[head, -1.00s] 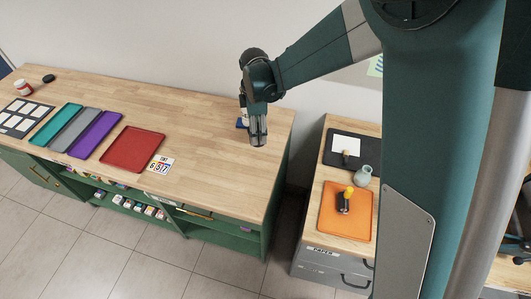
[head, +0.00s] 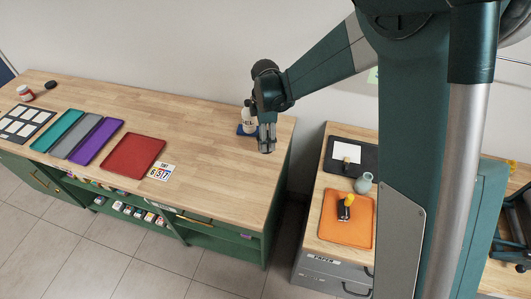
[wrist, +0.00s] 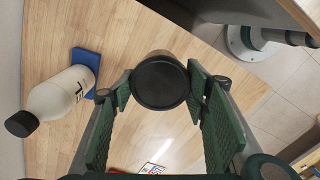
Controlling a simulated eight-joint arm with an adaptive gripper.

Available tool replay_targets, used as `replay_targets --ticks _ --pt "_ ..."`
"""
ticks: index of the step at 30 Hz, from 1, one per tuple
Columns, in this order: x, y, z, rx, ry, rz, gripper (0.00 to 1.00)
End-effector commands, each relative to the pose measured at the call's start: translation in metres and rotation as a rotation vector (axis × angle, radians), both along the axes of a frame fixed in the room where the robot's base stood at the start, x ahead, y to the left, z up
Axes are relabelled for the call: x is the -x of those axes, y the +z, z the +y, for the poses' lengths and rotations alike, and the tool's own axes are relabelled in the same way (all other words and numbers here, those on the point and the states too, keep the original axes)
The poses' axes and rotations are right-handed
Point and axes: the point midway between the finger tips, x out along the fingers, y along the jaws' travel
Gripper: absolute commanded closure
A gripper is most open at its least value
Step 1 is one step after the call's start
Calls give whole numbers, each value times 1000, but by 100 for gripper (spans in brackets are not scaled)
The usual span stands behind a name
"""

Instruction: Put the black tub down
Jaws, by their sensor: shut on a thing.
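The black tub (wrist: 160,82) is round and dark, seen end-on in the wrist view. My gripper (wrist: 165,95) is shut on it, with a green finger pad on each side. In the head view my gripper (head: 266,146) hangs over the right end of the wooden worktop (head: 215,150), and the tub is hard to make out there. I cannot tell whether the tub touches the wood.
A white bottle with a dark cap (wrist: 62,92) stands at a blue tray (wrist: 88,62), close left of my gripper in the wrist view. A red tray (head: 133,158) and a number card (head: 160,171) lie further left. The worktop between is clear.

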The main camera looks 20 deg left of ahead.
Motion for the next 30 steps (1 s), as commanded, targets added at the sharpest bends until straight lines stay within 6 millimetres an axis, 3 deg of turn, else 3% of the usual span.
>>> replay_targets --ticks 9,23,30 --pt "0 -36 0 0 0 0 69" --pt "0 -41 0 0 0 0 69" --pt "0 -61 0 0 0 0 69"
